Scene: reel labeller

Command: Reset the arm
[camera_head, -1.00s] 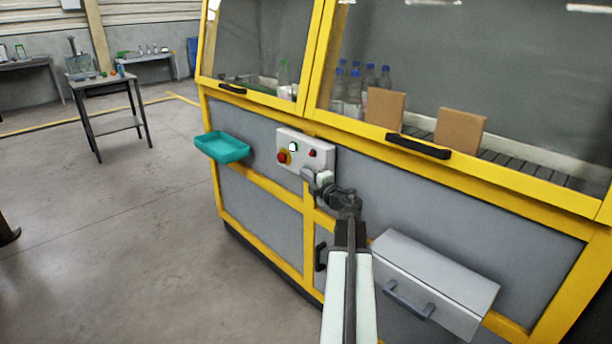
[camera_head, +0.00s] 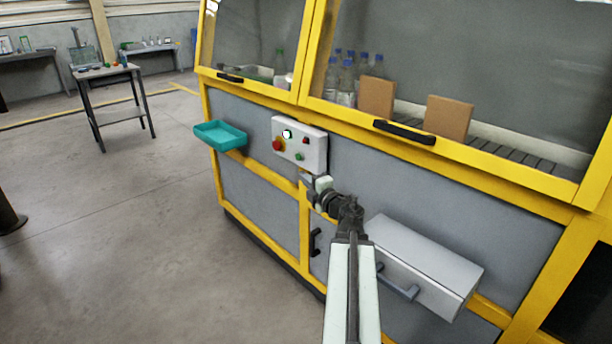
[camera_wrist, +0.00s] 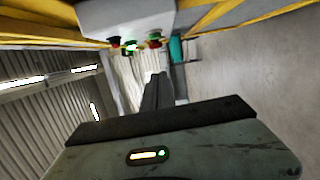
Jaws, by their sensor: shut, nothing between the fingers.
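My arm reaches up from the bottom of the head view, with my gripper (camera_head: 308,186) at its far end, just below the control panel (camera_head: 300,143) of the yellow-framed machine. The gripper is shut and empty; its fingers also show in the wrist view (camera_wrist: 157,92). A small gap seems to lie between the gripper and the panel. The panel carries a red knob (camera_head: 278,146), a lit white button (camera_head: 287,134) and smaller red and green buttons. In the wrist view the panel (camera_wrist: 125,14) is at the top, seen tilted.
A teal tray (camera_head: 220,136) sticks out left of the panel. A grey drawer (camera_head: 425,262) juts out at the right of my arm. Bottles and cardboard boxes (camera_head: 447,118) stand behind the machine's windows. Open floor (camera_head: 110,220) lies at the left, with a small table (camera_head: 110,72) beyond.

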